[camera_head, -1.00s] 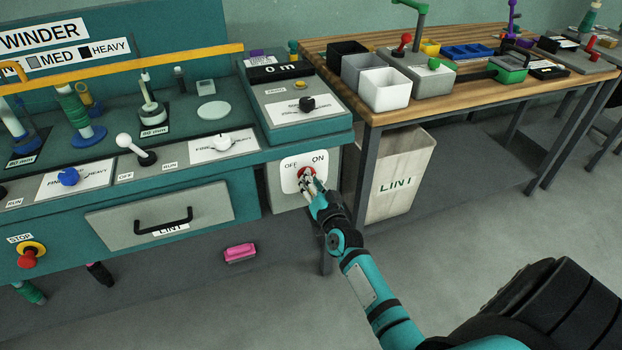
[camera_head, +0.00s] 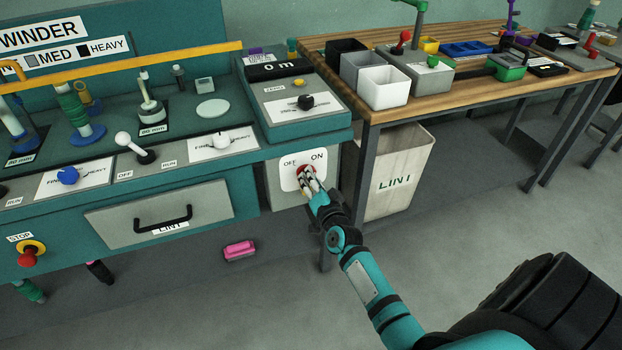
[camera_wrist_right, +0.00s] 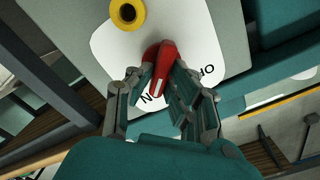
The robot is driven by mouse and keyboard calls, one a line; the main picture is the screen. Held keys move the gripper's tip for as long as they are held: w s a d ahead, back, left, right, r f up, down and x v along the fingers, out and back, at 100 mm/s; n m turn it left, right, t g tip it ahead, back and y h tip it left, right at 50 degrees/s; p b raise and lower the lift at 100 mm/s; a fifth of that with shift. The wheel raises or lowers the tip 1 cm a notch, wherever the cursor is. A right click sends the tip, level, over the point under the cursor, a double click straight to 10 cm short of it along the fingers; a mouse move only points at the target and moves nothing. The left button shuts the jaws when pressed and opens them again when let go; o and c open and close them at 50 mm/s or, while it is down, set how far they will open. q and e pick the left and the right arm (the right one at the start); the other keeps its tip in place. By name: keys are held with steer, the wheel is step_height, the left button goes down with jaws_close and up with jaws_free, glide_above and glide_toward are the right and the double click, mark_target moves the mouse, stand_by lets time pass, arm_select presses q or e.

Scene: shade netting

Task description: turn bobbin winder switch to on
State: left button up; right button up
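The switch is a red knob (camera_head: 303,170) on a white plate marked OFF and ON, on the grey box at the right end of the winder bench. In the right wrist view the red knob (camera_wrist_right: 165,67) lies between the fingers of my right gripper (camera_wrist_right: 167,82), which are closed in on both its sides. Its white pointer line points between the two labels, on the N side; part of the lettering is hidden by the fingers. In the head view my right gripper (camera_head: 309,181) covers the lower plate. My left gripper is not in view.
A yellow ring (camera_wrist_right: 127,13) sits near the knob on the white plate. A table leg (camera_head: 365,175) and a lint bin (camera_head: 400,175) stand just right of the switch box. A pink block (camera_head: 239,250) lies on the floor. A drawer handle (camera_head: 163,217) juts out at left.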

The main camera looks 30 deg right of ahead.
steer(key=o, duration=0.4)
steer(key=v, duration=1.2)
